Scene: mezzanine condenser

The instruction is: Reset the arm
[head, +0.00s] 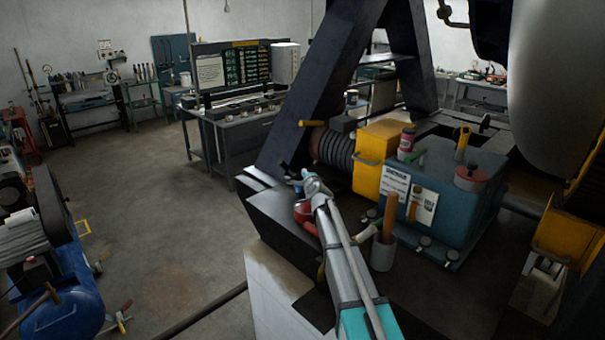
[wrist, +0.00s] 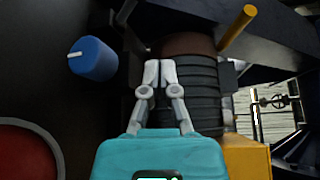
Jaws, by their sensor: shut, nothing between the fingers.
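In the wrist view my gripper (wrist: 160,72) points away from the camera with its two pale grey fingers closed together and nothing between them. Behind the fingertips is a dark ribbed cylinder (wrist: 190,95), which also shows in the head view (head: 336,148) next to a yellow housing (head: 378,150). I cannot tell whether the fingers touch it. In the head view my arm reaches from the bottom centre up over the dark machine base. The fingers are too small to make out there.
A blue cylinder (wrist: 93,58) and a red disc (wrist: 25,160) lie left of my gripper in the wrist view. A teal box (head: 455,195) with tags and a cup holding a wooden handle (head: 390,215) stand right of my arm. A dark slanted beam (head: 310,95) rises behind.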

